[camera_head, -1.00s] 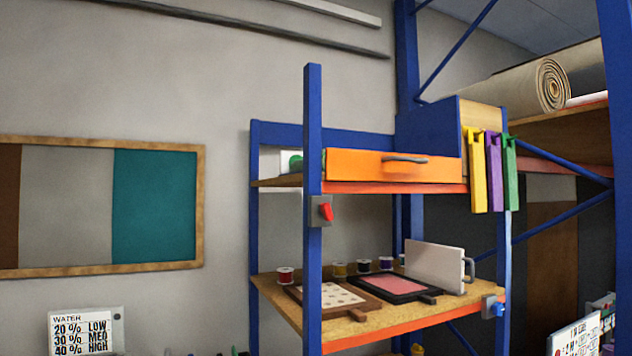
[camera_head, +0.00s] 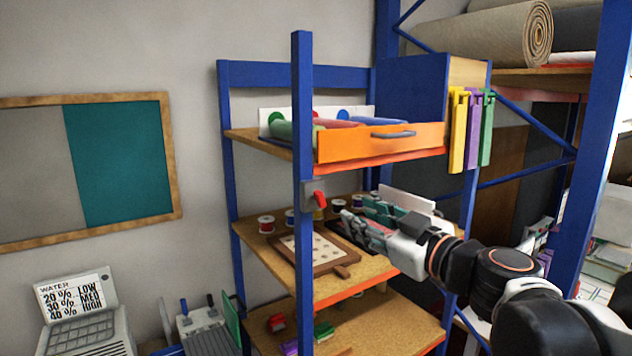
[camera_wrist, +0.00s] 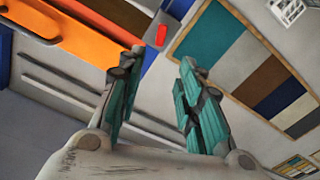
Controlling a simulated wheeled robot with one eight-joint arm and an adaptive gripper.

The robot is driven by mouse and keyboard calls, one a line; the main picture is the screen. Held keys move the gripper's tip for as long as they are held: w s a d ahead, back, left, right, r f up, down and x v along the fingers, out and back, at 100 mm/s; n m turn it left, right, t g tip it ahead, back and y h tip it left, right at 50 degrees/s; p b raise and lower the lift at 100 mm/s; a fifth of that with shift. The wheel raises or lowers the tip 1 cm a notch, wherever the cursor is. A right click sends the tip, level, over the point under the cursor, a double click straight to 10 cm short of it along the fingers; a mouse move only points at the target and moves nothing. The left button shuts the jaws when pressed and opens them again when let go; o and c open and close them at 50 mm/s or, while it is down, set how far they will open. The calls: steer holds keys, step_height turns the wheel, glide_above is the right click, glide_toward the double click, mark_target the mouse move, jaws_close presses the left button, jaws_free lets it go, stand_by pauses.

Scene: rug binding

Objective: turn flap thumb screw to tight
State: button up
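I cannot tell for sure which part is the flap thumb screw. A red knob (camera_head: 320,198) on a small grey plate is mounted on the front blue post; it also shows near the top of the wrist view (camera_wrist: 162,35). My gripper (camera_head: 357,208) is in front of the middle shelf, to the right of the red knob and apart from it. In the wrist view my gripper (camera_wrist: 156,72) has its two teal-padded fingers spread with nothing between them. The arm covers the right part of the middle shelf and the shelf's right front corner.
A brown board with holes (camera_head: 308,254) and several thread spools stand on the middle shelf. An orange-fronted drawer (camera_head: 380,143) holding rolls is above. Yellow, purple and green clips (camera_head: 458,132) hang at the right. A blue post (camera_head: 302,120) stands left of the gripper.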

mark_target(321, 196)
steer(key=p+x, duration=0.1)
steer(key=x, duration=1.2)
steer(key=shift+w+a+p, duration=0.2)
steer(key=shift+w+p, duration=0.1)
steer(key=shift+c, duration=0.5)
jaws_close()
